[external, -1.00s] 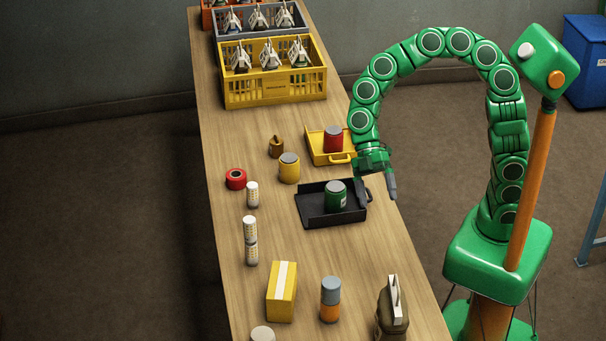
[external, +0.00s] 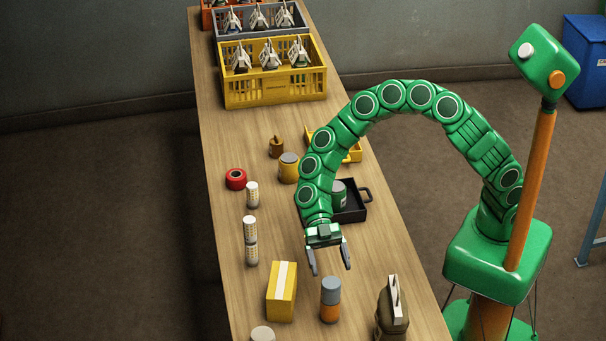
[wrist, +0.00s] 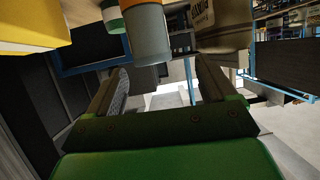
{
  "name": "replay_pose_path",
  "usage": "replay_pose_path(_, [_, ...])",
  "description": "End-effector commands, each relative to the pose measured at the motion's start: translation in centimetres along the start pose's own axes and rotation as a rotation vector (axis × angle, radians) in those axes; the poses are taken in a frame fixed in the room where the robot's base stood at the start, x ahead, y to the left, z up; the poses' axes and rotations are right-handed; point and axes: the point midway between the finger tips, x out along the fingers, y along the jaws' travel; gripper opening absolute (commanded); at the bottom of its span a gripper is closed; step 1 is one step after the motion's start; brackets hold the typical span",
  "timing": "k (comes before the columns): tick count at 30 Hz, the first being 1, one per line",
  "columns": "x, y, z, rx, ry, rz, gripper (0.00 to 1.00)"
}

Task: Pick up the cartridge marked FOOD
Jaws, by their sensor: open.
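No marking reading FOOD is legible on any cylinder, so I cannot tell which one is the cartridge. A grey-topped orange cylinder (external: 330,301) stands upright at the near part of the bench; it also shows in the wrist view (wrist: 147,38). A green cylinder (external: 340,196) stands in the black tray (external: 352,213), partly hidden by my arm. A yellow cylinder (external: 289,169) stands behind my arm. My gripper (external: 331,270) is open and empty, fingers down, just behind the grey-orange cylinder in the external view, apparently not touching it. Both fingers show in the wrist view (wrist: 163,85).
White cylinders (external: 251,240), a red ring (external: 236,179) and a brown bottle (external: 276,148) stand left. A yellow tray (external: 351,155) and yellow crate (external: 273,96) are farther back.

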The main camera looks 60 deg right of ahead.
Motion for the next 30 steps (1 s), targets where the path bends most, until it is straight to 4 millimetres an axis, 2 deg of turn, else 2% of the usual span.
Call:
replay_pose_path(6, [1.1,0.6,1.1,-0.029,0.008,0.006,0.84])
replay_pose_path(20, [4.4,0.7,1.2,-0.030,0.010,0.004,0.84])
replay_pose_path(30, [8.4,1.1,1.4,-0.030,0.008,0.005,0.84])
